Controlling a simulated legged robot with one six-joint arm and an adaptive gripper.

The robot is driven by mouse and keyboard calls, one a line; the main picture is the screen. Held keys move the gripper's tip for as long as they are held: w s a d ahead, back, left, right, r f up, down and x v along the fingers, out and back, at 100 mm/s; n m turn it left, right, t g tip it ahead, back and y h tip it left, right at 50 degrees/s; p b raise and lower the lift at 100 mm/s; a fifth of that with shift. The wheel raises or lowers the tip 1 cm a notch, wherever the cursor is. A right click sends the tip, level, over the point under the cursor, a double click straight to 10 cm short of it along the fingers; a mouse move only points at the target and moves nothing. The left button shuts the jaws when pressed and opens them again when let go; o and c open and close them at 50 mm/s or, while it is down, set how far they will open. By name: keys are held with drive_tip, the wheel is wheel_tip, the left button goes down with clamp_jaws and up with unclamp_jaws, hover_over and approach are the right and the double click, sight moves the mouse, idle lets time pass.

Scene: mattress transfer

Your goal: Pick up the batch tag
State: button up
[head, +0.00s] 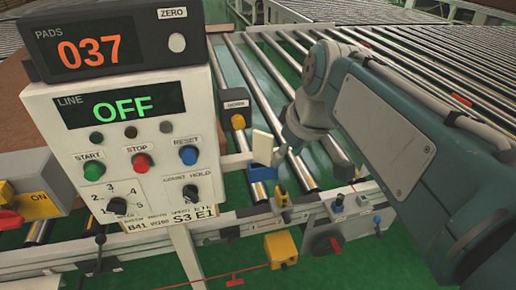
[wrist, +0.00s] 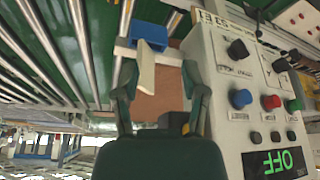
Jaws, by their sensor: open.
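The batch tag appears to be a plain cream card (head: 262,143) standing upright in a small blue holder (head: 261,173) just right of the control box. In the wrist view the card (wrist: 146,72) sticks out of the blue holder (wrist: 150,34) toward me. My gripper (wrist: 160,92) is open, with one finger on each side of the card in the picture. The card looks closer to the left finger; I cannot tell whether they touch. The fingers are not clear in the head view, where my arm comes in from the right.
The control box (head: 130,160) stands close beside the holder, its display reading OFF, with buttons and knobs facing out. A counter (head: 100,50) reading 037 sits on top. Roller conveyor (head: 260,70) lies behind. A rail (head: 230,222) with yellow and blue fittings runs below.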

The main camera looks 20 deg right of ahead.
sight(266, 134)
drive_tip(key=w+d+r+n+g+y, duration=0.1)
drive_tip(key=w+r+n, duration=0.3)
drive_tip(key=w, duration=0.4)
drive_tip(key=x, duration=1)
drive_tip(key=shift+w+a+f, duration=0.1)
drive_tip(key=shift+w+a, duration=0.15)
drive_tip(key=shift+w, duration=0.05)
drive_tip(key=shift+y, duration=0.3)
clamp_jaws()
